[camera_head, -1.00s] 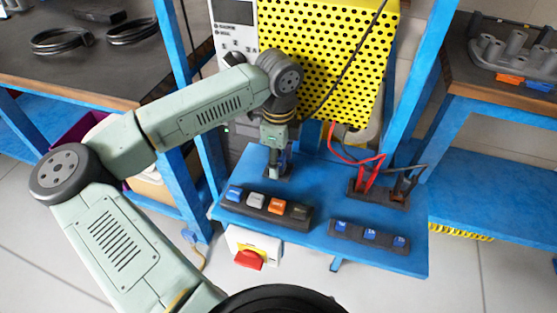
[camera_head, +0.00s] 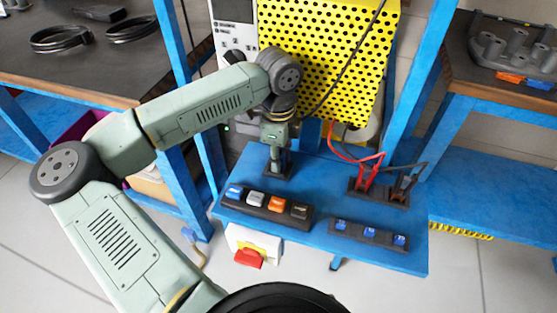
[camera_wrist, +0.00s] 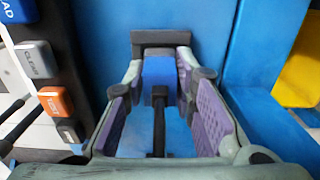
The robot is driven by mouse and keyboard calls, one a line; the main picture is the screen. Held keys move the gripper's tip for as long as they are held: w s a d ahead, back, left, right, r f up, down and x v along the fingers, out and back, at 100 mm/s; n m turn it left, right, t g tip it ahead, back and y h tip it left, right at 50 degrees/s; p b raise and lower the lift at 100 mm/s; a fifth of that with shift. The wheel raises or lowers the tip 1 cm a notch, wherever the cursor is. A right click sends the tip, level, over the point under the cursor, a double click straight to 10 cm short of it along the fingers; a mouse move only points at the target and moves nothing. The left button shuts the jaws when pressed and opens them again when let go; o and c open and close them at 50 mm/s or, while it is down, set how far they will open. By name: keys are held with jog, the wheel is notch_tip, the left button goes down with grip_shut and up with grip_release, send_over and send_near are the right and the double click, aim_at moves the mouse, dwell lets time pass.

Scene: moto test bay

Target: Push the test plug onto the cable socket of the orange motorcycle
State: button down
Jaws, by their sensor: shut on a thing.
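My gripper (camera_head: 278,168) points down at the dark holder on the blue bench shelf. In the wrist view its two purple-padded fingers (camera_wrist: 163,82) stand either side of a blue plug (camera_wrist: 158,69) with a black cable (camera_wrist: 158,125), and are shut on it. The plug sits against a dark holder (camera_wrist: 160,38). In the head view the fingers hide most of the plug. Neither the orange motorcycle nor its cable socket is in view.
On the blue shelf (camera_head: 318,182) are a strip of coloured buttons (camera_head: 267,204), a strip of blue buttons (camera_head: 369,234) and a dark block with red and black leads (camera_head: 378,190). A yellow perforated panel (camera_head: 325,60) rises behind. A red switch (camera_head: 248,258) hangs below the front.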

jog(key=shift+r, duration=0.1)
notch_tip(320, 180, up, 10)
jog(key=b, duration=0.2)
jog(key=shift+b, duration=0.3)
